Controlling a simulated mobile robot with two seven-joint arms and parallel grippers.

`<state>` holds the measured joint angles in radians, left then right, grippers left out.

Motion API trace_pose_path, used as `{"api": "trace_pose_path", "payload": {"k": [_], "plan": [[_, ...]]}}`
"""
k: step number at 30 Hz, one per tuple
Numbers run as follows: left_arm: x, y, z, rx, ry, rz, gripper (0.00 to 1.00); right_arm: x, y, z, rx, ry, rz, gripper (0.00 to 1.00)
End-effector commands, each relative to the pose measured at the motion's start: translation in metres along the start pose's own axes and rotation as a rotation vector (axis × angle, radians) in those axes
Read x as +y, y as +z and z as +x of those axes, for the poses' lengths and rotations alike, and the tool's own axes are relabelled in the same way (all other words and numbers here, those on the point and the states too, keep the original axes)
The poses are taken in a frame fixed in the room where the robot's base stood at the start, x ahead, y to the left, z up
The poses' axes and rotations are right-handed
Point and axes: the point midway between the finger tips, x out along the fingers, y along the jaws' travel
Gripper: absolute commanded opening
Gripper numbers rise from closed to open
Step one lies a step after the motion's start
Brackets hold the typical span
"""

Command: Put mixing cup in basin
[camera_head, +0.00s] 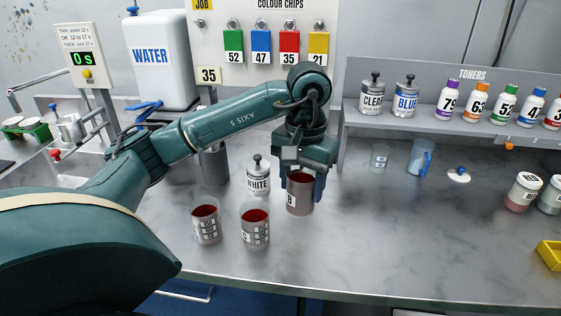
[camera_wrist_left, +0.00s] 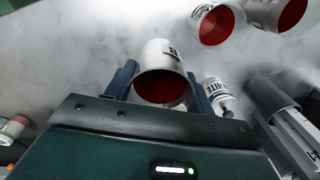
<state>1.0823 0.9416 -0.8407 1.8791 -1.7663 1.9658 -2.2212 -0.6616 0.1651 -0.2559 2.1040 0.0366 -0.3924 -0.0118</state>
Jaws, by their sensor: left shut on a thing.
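A mixing cup (camera_head: 298,199) marked B, with dark red inside, is between the fingers of my left gripper (camera_head: 302,186). In the left wrist view the cup (camera_wrist_left: 158,55) sits between the two blue fingers, its red-lined mouth facing the camera. My left gripper is shut on it, over the worktop; I cannot tell whether its base touches the top. Two similar cups with red inside, one on the left (camera_head: 206,226) and one marked C (camera_head: 255,230), stand to its left. The metal basin (camera_head: 72,168) is at the far left, partly hidden by my left arm. My right gripper is not in view.
A WHITE bottle (camera_head: 258,178) and a dark grey cylinder (camera_head: 214,165) stand behind the cups. A WATER tank (camera_head: 163,75) and a timer post (camera_head: 84,58) stand near the basin. A toner shelf (camera_head: 440,122) runs along the right.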

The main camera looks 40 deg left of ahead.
Motion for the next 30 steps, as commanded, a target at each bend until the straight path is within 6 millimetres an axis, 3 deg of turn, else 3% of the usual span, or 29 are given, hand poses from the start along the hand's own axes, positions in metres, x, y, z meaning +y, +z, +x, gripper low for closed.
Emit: {"api": "trace_pose_path", "payload": {"k": [3,6,12,20,24,30], "plan": [[-0.020,-0.006,-0.005,-0.002,0.010,-0.025,0.32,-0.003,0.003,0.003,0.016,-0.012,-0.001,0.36],[-0.025,-0.007,0.004,-0.006,0.015,-0.029,0.32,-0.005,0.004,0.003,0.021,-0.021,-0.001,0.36],[-0.025,-0.006,0.036,-0.007,0.013,-0.029,0.32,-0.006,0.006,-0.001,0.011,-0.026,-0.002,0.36],[-0.024,-0.006,0.059,-0.005,0.013,-0.030,0.32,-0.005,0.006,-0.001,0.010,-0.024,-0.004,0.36],[-0.024,-0.006,0.080,-0.006,0.013,-0.030,0.32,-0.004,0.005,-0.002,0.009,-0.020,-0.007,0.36],[-0.024,-0.007,0.086,-0.001,0.014,-0.029,0.32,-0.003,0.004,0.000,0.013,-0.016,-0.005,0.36]]}}
